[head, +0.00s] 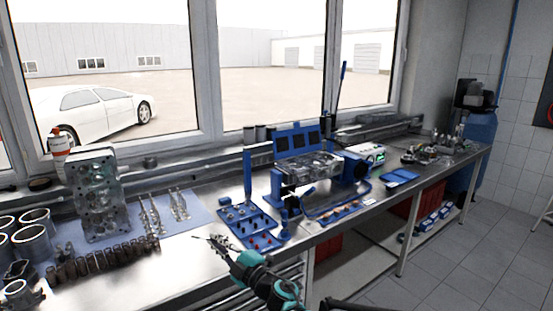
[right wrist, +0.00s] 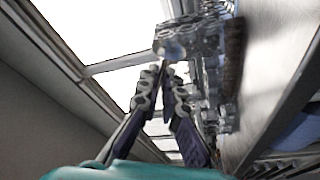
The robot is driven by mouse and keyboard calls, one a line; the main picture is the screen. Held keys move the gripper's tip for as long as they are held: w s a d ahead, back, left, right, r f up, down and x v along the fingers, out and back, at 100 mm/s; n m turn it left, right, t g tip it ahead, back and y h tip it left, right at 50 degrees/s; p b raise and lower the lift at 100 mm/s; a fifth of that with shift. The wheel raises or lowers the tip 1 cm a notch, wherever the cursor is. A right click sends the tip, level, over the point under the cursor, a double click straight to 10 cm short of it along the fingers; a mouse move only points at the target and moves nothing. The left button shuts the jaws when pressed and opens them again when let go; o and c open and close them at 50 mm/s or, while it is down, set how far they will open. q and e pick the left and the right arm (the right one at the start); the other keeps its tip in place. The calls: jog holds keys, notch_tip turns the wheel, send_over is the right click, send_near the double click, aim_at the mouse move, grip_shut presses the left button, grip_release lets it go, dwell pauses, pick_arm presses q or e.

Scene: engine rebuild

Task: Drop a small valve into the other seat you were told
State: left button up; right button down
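A blue tray (head: 236,229) with small valve-like pieces, some red, sits near the bench's front edge in the head view. A cylinder head (head: 310,167) lies in a blue fixture (head: 297,137) behind it; its seats are too small to make out. My right gripper (head: 207,239) is in front and left of the tray, pointing left. In the right wrist view its fingertips (right wrist: 163,72) are close together; whether a thin valve is between them is unclear. A blurred metal part (right wrist: 180,38) shows beyond the tips. My left gripper is not in view.
Another cylinder head (head: 94,195) stands upright at left, beside connecting rods (head: 152,217) on a blue mat. A row of dark cylinders (head: 100,262) and several metal sleeves (head: 33,243) sit at front left. A blue pad (head: 401,175) lies at right. Bare bench lies left of my gripper.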

jog(key=n+h+p, duration=0.2)
jog(key=n, duration=0.5)
jog(key=n+h+p, duration=0.2)
jog(key=n, duration=0.4)
jog(key=n+h+p, duration=0.2)
jog(key=n+p, duration=0.1)
jog(key=n, duration=0.4)
jog(key=shift+n+g+h, duration=0.3)
jog(key=shift+w, duration=0.1)
